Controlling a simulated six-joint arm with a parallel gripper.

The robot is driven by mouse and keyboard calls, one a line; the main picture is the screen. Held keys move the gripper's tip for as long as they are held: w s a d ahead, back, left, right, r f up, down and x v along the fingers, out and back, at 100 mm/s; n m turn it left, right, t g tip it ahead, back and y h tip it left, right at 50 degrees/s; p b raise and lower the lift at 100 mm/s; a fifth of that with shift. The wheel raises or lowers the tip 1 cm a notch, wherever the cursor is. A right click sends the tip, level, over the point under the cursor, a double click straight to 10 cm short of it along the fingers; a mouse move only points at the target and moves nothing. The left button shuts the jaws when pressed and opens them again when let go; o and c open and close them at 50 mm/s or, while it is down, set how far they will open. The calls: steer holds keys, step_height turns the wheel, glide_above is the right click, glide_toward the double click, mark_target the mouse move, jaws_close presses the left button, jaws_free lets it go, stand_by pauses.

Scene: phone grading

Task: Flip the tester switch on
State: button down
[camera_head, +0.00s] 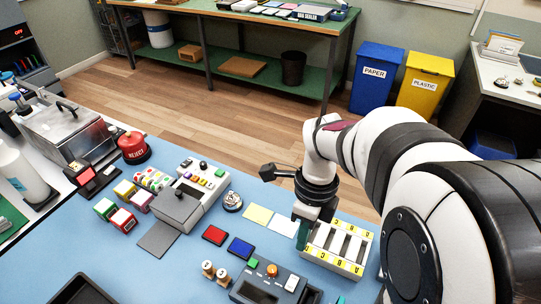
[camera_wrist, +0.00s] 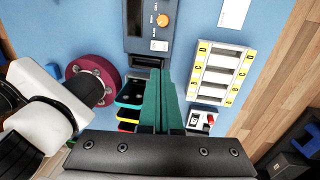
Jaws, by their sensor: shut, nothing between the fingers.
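A dark tester-like device with an orange knob (camera_head: 268,284) sits at the front of the blue table in the head view. It shows at the top of the wrist view (camera_wrist: 136,30), with a pale label on its face. I cannot make out for certain which part is its switch, or its position. My gripper (camera_head: 302,243) points down beside the lettered rack, to the right of and behind the device. Its teal fingers are together and empty in the wrist view (camera_wrist: 160,72), where their tips appear just below the device's edge. Contact is not visible.
The white rack with yellow A–D labels (camera_head: 312,252) stands close to my gripper. A red pad (camera_head: 215,235) and a blue pad (camera_head: 240,248) lie left. Stacked coloured trays (camera_wrist: 130,100), a maroon round object (camera_wrist: 103,73) and a small red-and-white item (camera_wrist: 205,119) lie near the fingers.

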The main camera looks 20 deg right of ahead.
mark_target(290, 288)
steer(key=shift+a, duration=0.1)
steer(key=shift+s+a, duration=0.4)
steer(key=shift+s, duration=0.15)
steer(key=f, duration=0.4)
steer(key=s+a+f, duration=0.1)
steer(key=f, duration=0.8)
steer(key=shift+s+a+f, duration=0.15)
steer(key=shift+a+f, duration=0.05)
steer(key=shift+f, duration=0.2)
steer(key=shift+s+a+f, duration=0.1)
steer(key=shift+f, duration=0.1)
